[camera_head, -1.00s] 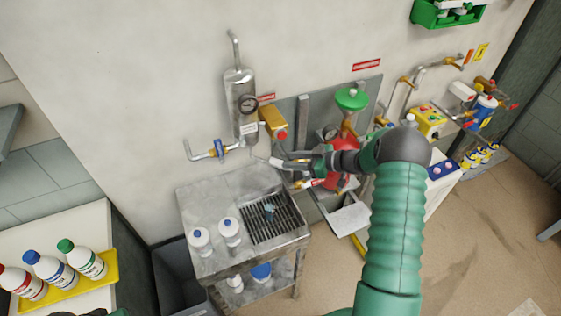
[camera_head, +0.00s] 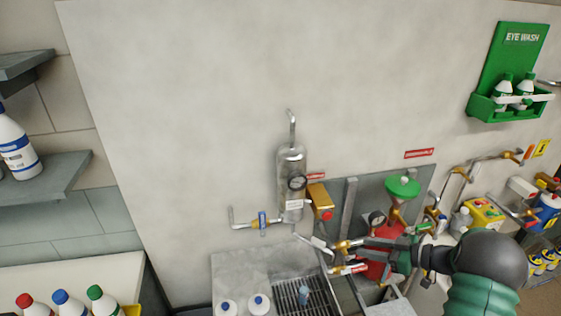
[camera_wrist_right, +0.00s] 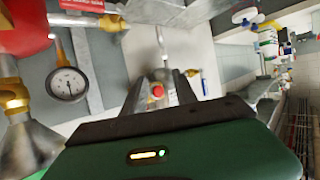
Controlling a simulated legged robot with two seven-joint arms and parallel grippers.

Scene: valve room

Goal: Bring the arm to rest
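My right arm comes in from the lower right in the head view. Its dark gripper (camera_head: 362,251) points left, in front of the wall pipework and the red tank (camera_head: 374,268). In the right wrist view its two dark fingers (camera_wrist_right: 160,88) stand apart, with nothing seen held between them. Brass valves with silver levers (camera_head: 343,246) appear close by the fingertips in the head view; I cannot tell whether they touch. My left gripper is not in view.
A metal cylinder with a gauge (camera_head: 291,185) and a yellow box (camera_head: 319,198) are on the wall. A metal bench (camera_head: 240,268) with bottles is below. A green funnel (camera_head: 402,187), yellow control box (camera_head: 487,212) and eye wash station (camera_head: 516,75) are at right. The upper wall is clear.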

